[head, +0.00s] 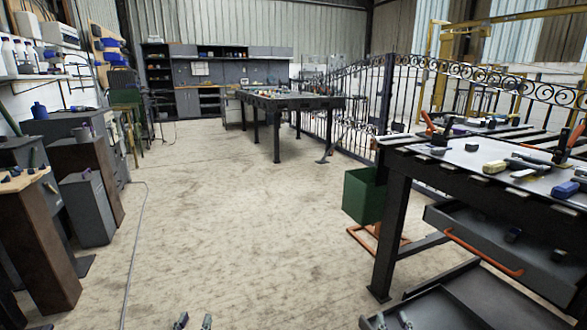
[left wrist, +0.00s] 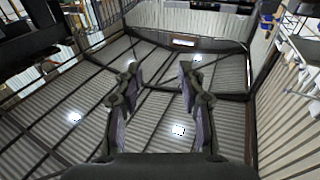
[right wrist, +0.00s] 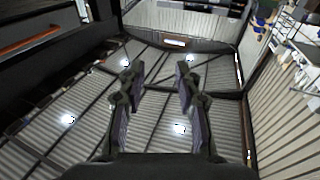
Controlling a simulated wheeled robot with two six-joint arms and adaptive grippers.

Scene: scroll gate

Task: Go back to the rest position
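My left gripper (head: 194,321) shows only as two fingertips at the bottom edge of the head view, left of the middle. My right gripper (head: 393,320) shows the same way further right, in front of the lower tray of the workbench. In the left wrist view the left fingers (left wrist: 159,72) stand apart with nothing between them. In the right wrist view the right fingers (right wrist: 160,70) are also apart and empty. Both wrist views look up past the fingers at the roof. The scroll gate (head: 535,88) stands behind the right workbench, away from both grippers.
A workbench (head: 465,160) with tools on top and an open drawer (head: 470,236) is close on the right. A green bin (head: 363,197) stands beside it. Dark cabinets (head: 88,208) line the left. A second table (head: 290,101) is further back. The middle floor is clear.

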